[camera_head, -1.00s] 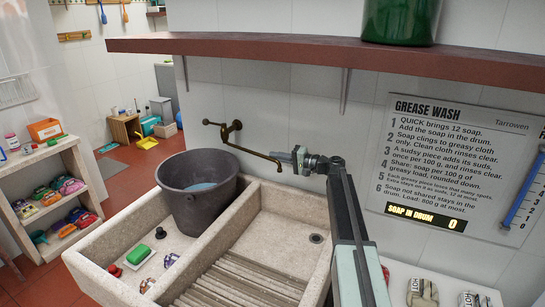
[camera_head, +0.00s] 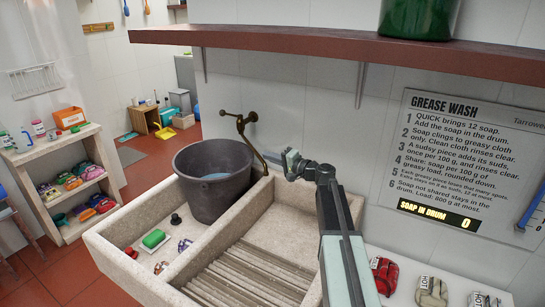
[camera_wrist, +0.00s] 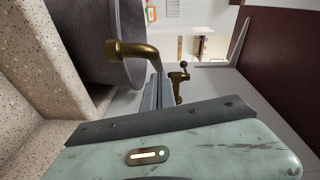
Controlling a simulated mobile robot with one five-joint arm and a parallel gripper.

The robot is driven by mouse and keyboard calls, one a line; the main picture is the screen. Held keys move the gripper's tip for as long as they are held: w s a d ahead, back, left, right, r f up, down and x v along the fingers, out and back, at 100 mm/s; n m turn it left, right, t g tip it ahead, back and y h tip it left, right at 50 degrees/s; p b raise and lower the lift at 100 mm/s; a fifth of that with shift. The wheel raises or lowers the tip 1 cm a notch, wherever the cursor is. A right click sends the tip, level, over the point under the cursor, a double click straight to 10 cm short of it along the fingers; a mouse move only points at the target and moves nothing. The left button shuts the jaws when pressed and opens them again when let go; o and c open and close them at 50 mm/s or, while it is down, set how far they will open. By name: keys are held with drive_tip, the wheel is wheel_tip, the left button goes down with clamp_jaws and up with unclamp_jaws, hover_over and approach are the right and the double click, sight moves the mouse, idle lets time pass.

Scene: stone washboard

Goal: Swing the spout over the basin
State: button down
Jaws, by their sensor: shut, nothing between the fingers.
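The brass spout (camera_head: 252,149) comes off the wall tap (camera_head: 240,118) and runs forward and down. Its tip hangs near the back of the stone basin (camera_head: 265,229), close to the bucket's right side; whether it is past the rim I cannot tell. My gripper (camera_head: 290,158) is shut and empty, just right of the spout. In the wrist view the bent spout (camera_wrist: 133,50) lies right beside my shut fingers (camera_wrist: 157,92), its far part partly hidden behind them. Whether they touch is unclear. The tap handle (camera_wrist: 182,66) shows beyond.
A dark bucket (camera_head: 205,188) stands at the left compartment's back. A wooden shelf (camera_head: 330,48) with a green container (camera_head: 418,18) crosses above. Folded cloths (camera_head: 432,290) lie at right. The right compartment above the ribbed washboard is clear.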

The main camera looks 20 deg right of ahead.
drive_tip(key=w+d+r+p+v, duration=0.1)
drive_tip(key=v, duration=1.1)
drive_tip(key=s+a+f+n+g+h+p, duration=0.1)
drive_tip(key=s+a+f+n+g, duration=0.3)
drive_tip(key=a+f, duration=0.35)
drive_tip(key=s+a+f+n+g+h+p, duration=0.1)
drive_tip(key=s+a+f+g, duration=0.3)
drive_tip(key=s+a+f, duration=0.3)
drive_tip(key=s+f+n+g+h, duration=0.1)
drive_tip(key=s+f+g+h, duration=0.2)
drive_tip(key=s, duration=0.3)
drive_tip(key=s+f+n+g+h, duration=0.2)
drive_tip(key=s+f+g+h, duration=0.1)
drive_tip(key=s+h, duration=0.2)
drive_tip(key=shift+s+a+f+n, duration=0.25)
drive_tip(key=shift+s+a, duration=0.25)
drive_tip(key=shift+s, duration=0.4)
